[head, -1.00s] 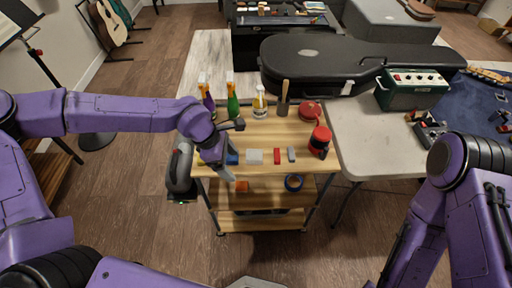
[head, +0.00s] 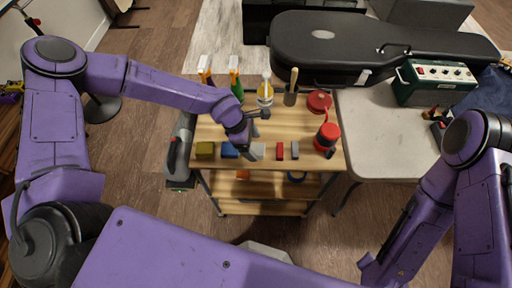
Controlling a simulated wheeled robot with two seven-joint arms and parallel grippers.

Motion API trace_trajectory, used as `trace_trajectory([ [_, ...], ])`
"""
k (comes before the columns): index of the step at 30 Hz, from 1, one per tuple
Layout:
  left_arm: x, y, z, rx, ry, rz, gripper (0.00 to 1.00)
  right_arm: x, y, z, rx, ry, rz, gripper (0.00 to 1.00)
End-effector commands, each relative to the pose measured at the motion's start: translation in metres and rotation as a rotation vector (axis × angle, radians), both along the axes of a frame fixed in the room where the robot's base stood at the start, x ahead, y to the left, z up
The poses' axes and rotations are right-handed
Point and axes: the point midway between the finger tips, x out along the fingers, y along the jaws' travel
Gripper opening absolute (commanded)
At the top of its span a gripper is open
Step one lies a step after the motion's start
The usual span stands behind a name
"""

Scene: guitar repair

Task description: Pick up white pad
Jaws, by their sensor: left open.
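The white pad (head: 259,151) lies on the top shelf of the wooden cart, in the row of small blocks along its front. My left gripper (head: 249,152) points down at the pad's left side and partly covers it. Its jaws are open, and I cannot tell whether they touch the pad. Nothing shows held in them. My right arm is at the right edge of the view, and its gripper is not visible.
The cart (head: 214,133) also holds a blue block (head: 229,150), an olive block (head: 204,150), a red block (head: 280,151) and a grey block (head: 295,151). Spray bottles (head: 237,80) stand behind. A red-and-black container (head: 327,137) is at right.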

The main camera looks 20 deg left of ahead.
Motion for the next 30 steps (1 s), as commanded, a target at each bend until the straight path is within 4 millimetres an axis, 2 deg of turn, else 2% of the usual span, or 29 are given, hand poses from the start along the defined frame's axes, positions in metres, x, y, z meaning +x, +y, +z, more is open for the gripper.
trace_trajectory([
  [4, 0.001, -0.008, -0.017, 0.001, 0.000, -0.002, 0.83, 0.000, 0.000, 0.005, 0.000, 0.000, 0.000, 0.43],
  [11, 0.002, -0.009, -0.019, 0.000, -0.001, -0.003, 0.83, 0.000, 0.000, 0.004, 0.000, 0.000, 0.000, 0.43],
  [15, 0.002, -0.009, -0.019, 0.000, -0.001, -0.003, 0.37, 0.000, 0.000, 0.004, 0.000, 0.000, 0.000, 0.43],
  [16, 0.002, -0.009, -0.019, 0.000, -0.001, -0.003, 0.28, 0.000, 0.000, 0.004, 0.000, 0.000, 0.000, 0.43],
  [17, 0.002, -0.009, -0.019, 0.000, -0.001, -0.003, 0.24, 0.000, 0.000, 0.004, 0.000, 0.000, 0.000, 0.43],
  [25, 0.002, -0.009, -0.016, -0.001, -0.002, -0.002, 0.24, 0.000, 0.000, 0.003, 0.000, 0.000, 0.000, 0.43],
  [28, 0.003, -0.009, -0.003, -0.002, -0.005, -0.003, 0.24, 0.000, 0.000, 0.000, 0.000, 0.000, 0.000, 0.43],
  [30, 0.003, -0.009, 0.013, -0.004, -0.007, -0.003, 0.24, 0.000, 0.000, -0.004, 0.000, 0.000, 0.000, 0.43],
])
